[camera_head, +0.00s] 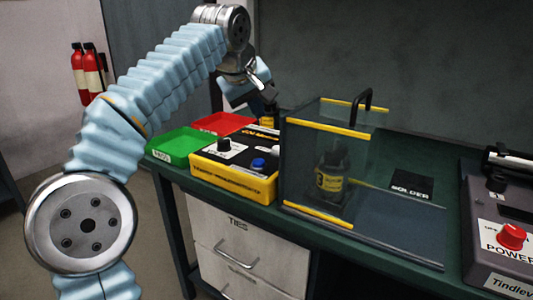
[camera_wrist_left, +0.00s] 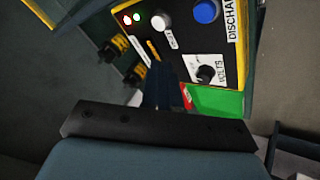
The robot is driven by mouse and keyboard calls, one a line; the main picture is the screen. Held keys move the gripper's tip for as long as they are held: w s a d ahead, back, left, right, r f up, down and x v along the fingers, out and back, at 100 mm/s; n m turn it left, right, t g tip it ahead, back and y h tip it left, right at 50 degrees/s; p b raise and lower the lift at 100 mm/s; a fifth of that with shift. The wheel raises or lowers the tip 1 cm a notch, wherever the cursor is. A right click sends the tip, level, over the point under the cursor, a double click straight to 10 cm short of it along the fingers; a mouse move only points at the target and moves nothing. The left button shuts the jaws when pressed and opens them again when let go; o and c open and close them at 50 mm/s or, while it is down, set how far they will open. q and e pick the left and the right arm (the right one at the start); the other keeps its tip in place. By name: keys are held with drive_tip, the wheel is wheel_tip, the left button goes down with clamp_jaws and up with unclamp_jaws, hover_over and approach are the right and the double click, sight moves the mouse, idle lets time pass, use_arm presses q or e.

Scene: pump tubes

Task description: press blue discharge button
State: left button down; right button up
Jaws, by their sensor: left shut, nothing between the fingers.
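The blue discharge button (camera_head: 258,163) is on the sloped black face of a yellow-edged control box (camera_head: 230,178). In the left wrist view the blue button (camera_wrist_left: 205,11) is at the top, beside a "DISCHAR..." label, partly cut off. My left gripper (camera_head: 270,97) is above and behind the box, shut and empty, apart from the button. In the left wrist view its dark fingers (camera_wrist_left: 160,88) point toward the box's back edge, below the button in the picture. My right gripper is not seen.
A white button (camera_wrist_left: 160,20) and a volts knob (camera_head: 223,145) flank the blue button. Green (camera_head: 183,147) and red (camera_head: 222,123) trays are behind left. A clear guard (camera_head: 305,165) encloses a black-and-yellow tube (camera_head: 332,180).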

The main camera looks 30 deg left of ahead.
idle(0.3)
use_arm(q)
drive_tip(key=b, duration=0.3)
hover_over(257, 162)
wheel_tip(257, 162, down, 7)
drive_tip(key=shift+w+r, duration=0.1)
drive_tip(key=shift+r, duration=0.1)
drive_tip(key=shift+f+b, duration=1.05)
drive_tip(key=shift+f, duration=0.05)
idle(1.0)
drive_tip(key=shift+f, duration=0.4)
drive_tip(key=shift+f+b, duration=0.6)
drive_tip(key=shift+b, duration=0.15)
idle(0.5)
drive_tip(key=shift+r, duration=0.15)
drive_tip(key=shift+r+p, duration=0.9)
drive_tip(key=shift+p, duration=0.15)
